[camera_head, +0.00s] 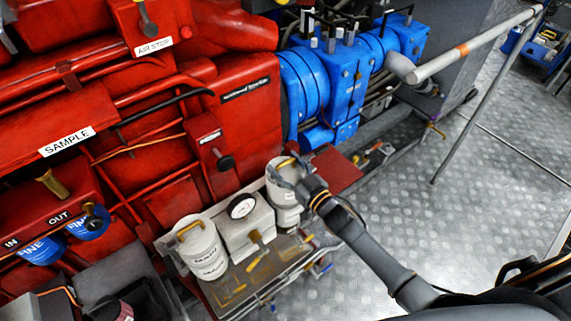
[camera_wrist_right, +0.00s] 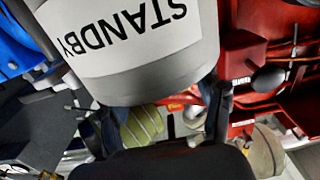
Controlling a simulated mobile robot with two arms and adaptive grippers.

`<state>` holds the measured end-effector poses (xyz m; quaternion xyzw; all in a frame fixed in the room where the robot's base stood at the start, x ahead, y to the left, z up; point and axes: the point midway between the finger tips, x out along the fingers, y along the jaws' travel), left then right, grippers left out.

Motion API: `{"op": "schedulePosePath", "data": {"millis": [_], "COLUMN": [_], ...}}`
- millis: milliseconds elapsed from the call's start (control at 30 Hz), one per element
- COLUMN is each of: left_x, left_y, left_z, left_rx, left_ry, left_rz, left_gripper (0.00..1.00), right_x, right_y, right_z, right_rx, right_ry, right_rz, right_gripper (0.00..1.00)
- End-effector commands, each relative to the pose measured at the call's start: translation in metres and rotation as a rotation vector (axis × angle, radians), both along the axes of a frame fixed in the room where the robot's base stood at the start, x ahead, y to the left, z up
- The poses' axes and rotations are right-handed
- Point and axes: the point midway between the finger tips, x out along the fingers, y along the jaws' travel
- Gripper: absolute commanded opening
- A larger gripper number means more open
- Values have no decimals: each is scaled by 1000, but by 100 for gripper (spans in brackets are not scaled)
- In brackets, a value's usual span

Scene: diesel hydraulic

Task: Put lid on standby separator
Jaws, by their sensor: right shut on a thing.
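The standby separator (camera_head: 287,217) is the white cylinder at the right end of the small bench. A white lid (camera_head: 281,164) with a gold handle is at its top. In the right wrist view a white curved surface marked STANDBY (camera_wrist_right: 140,40), upside down, is close to the camera. My right gripper (camera_head: 290,178) is shut on the lid, with its fingers (camera_wrist_right: 165,118) below that surface in the picture. My left gripper is not in view.
A second white separator with a gold-handled lid (camera_head: 195,238) stands at the left. A white box with a round gauge (camera_head: 242,207) is between the two. The red engine (camera_head: 245,95) and blue pump (camera_head: 345,75) are behind. Metal floor (camera_head: 400,180) is open at the right.

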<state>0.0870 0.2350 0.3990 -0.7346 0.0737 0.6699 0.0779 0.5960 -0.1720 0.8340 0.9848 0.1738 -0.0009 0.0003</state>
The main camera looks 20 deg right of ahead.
Motion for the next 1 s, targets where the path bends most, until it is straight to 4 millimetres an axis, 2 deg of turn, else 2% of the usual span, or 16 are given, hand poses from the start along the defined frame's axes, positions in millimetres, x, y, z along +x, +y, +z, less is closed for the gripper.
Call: {"op": "schedulePosePath", "data": {"millis": [1000], "left_x": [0], "left_y": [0], "left_z": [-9], "left_rx": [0], "left_ry": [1], "left_rz": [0], "left_gripper": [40], "right_x": [1], "right_y": [0], "right_z": [-10], "right_rx": [0], "right_ry": [-3], "right_rz": [1], "right_gripper": [3]}}
